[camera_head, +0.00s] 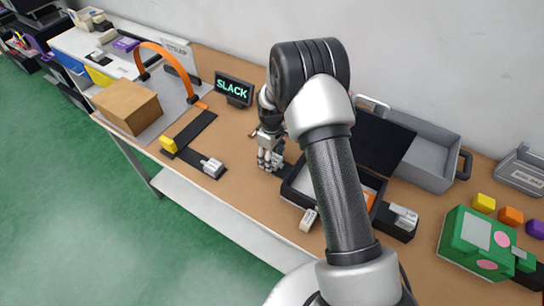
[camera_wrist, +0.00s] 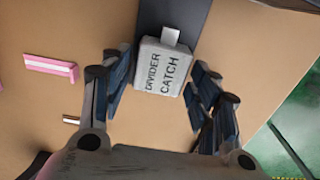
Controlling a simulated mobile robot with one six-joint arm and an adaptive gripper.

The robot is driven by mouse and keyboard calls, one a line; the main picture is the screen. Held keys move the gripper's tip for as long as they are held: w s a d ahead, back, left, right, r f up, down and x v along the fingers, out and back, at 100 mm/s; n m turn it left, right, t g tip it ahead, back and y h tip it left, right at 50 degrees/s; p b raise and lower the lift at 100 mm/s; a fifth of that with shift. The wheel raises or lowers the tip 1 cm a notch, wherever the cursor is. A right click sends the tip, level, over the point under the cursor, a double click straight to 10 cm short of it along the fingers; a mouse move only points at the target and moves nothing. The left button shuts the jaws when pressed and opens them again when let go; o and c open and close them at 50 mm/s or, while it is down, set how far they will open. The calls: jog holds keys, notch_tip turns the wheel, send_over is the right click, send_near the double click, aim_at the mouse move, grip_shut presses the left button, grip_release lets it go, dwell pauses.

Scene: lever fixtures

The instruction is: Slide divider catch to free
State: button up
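The divider catch (camera_wrist: 163,68) is a light grey block with its name in dark letters and a small pale tab at its far end. In the wrist view it sits at the end of a dark strip (camera_wrist: 175,14), between my fingers. My gripper (camera_head: 266,163) is open, with one finger on each side of the block; gaps show on both sides in the wrist view (camera_wrist: 160,80). In the head view my gripper is low over the table, just left of a dark open box (camera_head: 292,190), and hides the catch. Finger height relative to the block is unclear.
A pink bar (camera_wrist: 50,66) lies left of the catch. A black track with a grey block (camera_head: 211,167) and yellow block (camera_head: 168,145) lies left of my gripper. A "SLACK" display (camera_head: 234,89) stands behind. My arm covers part of the dark box.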

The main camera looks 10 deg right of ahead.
jog(key=shift+o, duration=0.4)
jog(key=shift+s+d, duration=0.1)
jog(key=shift+r, duration=0.1)
notch_tip(320, 180, up, 12)
dwell(0.5)
jog(key=s+r+m+t, duration=0.1)
jog(key=s+r+m, duration=0.1)
jog(key=s+r, duration=0.55)
jog(key=s+r+m+t, duration=0.15)
jog(key=s+r, duration=0.35)
jog(key=r, duration=0.6)
jog(key=s+r+m+t, duration=0.1)
jog(key=s+r+m, duration=0.1)
jog(key=s, duration=0.8)
jog(key=s+r+m+t, duration=0.1)
jog(key=s+m, duration=0.2)
jog(key=s, duration=0.7)
jog(key=shift+d+r, duration=0.3)
jog(key=shift+r, duration=0.05)
